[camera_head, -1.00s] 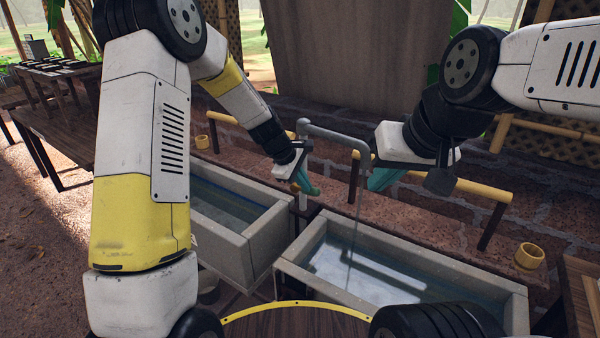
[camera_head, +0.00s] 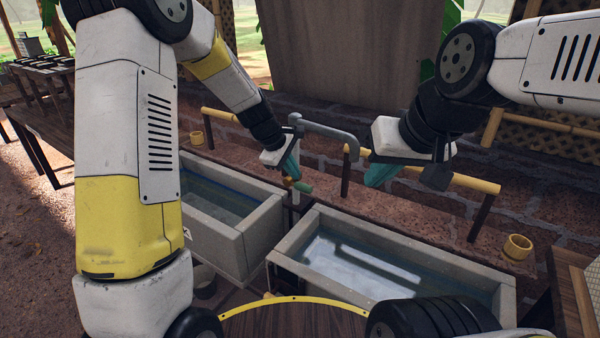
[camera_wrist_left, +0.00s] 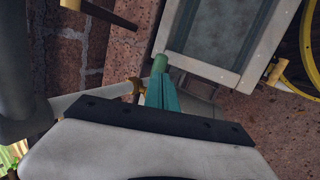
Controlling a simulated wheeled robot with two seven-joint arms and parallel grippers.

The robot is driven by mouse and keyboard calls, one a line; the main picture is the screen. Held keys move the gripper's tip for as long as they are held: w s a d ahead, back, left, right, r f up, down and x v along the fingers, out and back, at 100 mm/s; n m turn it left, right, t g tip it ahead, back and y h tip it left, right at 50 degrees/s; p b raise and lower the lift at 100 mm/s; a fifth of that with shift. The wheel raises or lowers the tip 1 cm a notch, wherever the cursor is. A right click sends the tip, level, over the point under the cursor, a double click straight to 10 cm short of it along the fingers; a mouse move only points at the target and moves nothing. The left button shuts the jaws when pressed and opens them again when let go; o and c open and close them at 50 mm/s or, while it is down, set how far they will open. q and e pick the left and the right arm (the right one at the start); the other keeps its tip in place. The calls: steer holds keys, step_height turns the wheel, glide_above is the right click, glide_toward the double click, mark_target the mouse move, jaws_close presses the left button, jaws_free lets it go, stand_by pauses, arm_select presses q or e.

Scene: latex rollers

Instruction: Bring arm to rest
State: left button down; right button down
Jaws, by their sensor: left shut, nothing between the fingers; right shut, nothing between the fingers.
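My left gripper (camera_head: 289,168), with teal fingers, is shut and empty beside the grey tap (camera_head: 325,131). The green tap handle (camera_head: 302,187) sits just below its fingertips; I cannot tell whether they touch. In the left wrist view the teal fingers (camera_wrist_left: 162,95) point at the green handle (camera_wrist_left: 160,64). My right gripper (camera_head: 380,174) is shut and empty, raised to the right of the tap over the back edge of the right basin. No water stream shows below the spout.
Two stone basins with water, the left one (camera_head: 237,237) and the right one (camera_head: 400,302), stand below the arms. A yellow bamboo rail (camera_head: 470,182) runs behind them. A yellow cup (camera_head: 518,247) is at the right, and another (camera_head: 197,138) at the back left.

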arm_select(q)
steer(key=s+a+r+m+t, duration=0.1)
steer(key=s+a+r+m, duration=0.55)
steer(key=s+r, duration=0.8)
steer(key=s+a+r+m+t+y, duration=0.1)
steer(key=s+a+m, duration=0.4)
steer(key=s, duration=0.9)
steer(key=a+r+y, duration=0.1)
steer(key=a, duration=0.2)
steer(key=shift+s+a+r+m+t, duration=0.15)
steer(key=shift+s+r+m+t, duration=0.05)
steer(key=shift+r+m+t, duration=0.15)
